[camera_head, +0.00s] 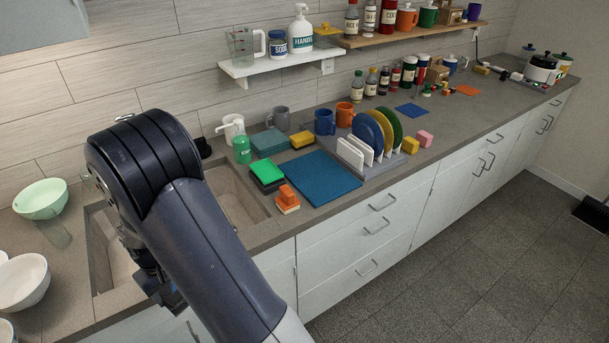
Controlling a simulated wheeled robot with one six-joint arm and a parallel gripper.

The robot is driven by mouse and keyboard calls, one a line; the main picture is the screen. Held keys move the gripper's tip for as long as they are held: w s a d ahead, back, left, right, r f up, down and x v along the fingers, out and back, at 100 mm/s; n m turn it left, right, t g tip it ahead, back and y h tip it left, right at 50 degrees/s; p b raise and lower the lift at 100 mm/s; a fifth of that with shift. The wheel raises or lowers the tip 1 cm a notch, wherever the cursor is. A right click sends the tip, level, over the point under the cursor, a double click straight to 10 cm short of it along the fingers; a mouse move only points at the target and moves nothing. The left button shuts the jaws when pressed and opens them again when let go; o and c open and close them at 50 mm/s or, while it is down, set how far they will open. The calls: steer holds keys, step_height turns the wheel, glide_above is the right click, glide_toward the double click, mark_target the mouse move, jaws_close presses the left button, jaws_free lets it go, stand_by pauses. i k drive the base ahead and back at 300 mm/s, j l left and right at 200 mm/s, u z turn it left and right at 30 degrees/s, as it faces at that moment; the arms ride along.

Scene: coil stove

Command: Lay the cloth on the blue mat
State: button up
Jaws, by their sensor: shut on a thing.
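A flat blue mat (311,177) lies on the counter, right of the sink, with its top bare. A folded teal cloth-like piece (268,143) lies behind the mat's left part; I cannot tell for sure that it is the cloth. My gripper (165,290) shows only as a dark part low behind my arm, over the sink's front edge, left of the mat and well apart from it. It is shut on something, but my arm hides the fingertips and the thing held.
A green-and-black sponge stack (267,174) and an orange block pile (287,199) stand at the mat's left edge. A dish rack with plates (372,138) stands right of it. The sink (234,197) and several bowls are at left.

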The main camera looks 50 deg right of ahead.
mark_target(322, 178)
steer(key=j+z, duration=0.2)
steer(key=z, duration=1.4)
